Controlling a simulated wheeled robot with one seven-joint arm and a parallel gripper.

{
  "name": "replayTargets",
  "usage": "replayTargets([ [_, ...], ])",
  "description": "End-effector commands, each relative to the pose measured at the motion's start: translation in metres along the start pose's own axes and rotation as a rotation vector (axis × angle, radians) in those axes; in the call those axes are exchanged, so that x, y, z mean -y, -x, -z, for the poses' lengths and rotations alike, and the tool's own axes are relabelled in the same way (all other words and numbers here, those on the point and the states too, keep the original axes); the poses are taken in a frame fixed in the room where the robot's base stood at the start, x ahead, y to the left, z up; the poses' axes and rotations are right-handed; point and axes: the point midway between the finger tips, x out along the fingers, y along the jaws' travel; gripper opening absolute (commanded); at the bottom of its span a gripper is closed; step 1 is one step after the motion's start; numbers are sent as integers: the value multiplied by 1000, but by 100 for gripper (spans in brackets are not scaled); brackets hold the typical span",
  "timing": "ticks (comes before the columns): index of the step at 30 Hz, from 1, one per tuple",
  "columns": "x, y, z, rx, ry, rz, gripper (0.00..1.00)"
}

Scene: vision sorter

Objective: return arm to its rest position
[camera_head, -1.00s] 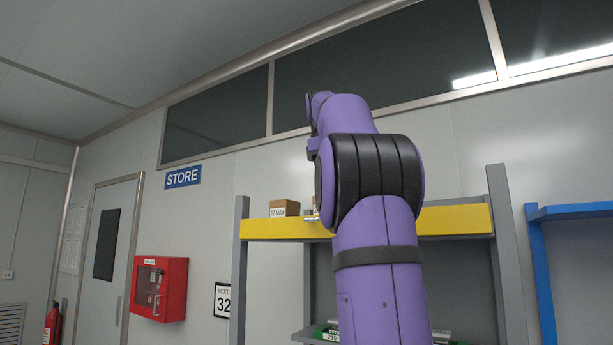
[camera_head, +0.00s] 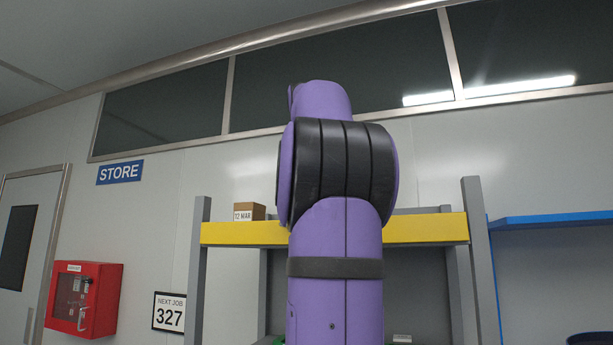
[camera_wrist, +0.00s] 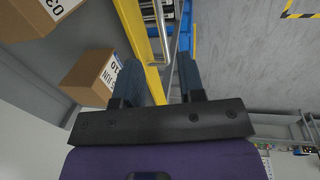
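My purple arm (camera_head: 335,235) stands upright in the middle of the head view, with a black ribbed joint near its top. My gripper is hidden behind the arm there. In the wrist view my gripper (camera_wrist: 160,64) shows two dark fingers apart, with nothing held between them. A cardboard box (camera_wrist: 92,76) with a white label is just left of the fingers; I cannot tell whether the left finger touches it.
A rack with a yellow beam (camera_head: 245,233) stands behind my arm, with a small box (camera_head: 249,211) on top. A blue shelf (camera_head: 550,220) is at right. A red cabinet (camera_head: 84,298) hangs on the left wall. Another box (camera_wrist: 38,14) shows in the wrist view.

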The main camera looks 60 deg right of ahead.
Motion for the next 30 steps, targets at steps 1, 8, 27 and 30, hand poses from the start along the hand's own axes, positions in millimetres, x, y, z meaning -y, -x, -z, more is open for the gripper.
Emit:
replayTargets([
  [1, 0, 0, 0, 0, 0, 0, 36],
  [8, 0, 0, 0, 0, 0, 0, 36],
  [27, 113, -112, 89, -225, -17, 25, 36],
  [30, 154, -141, 104, -270, -28, 41, 36],
])
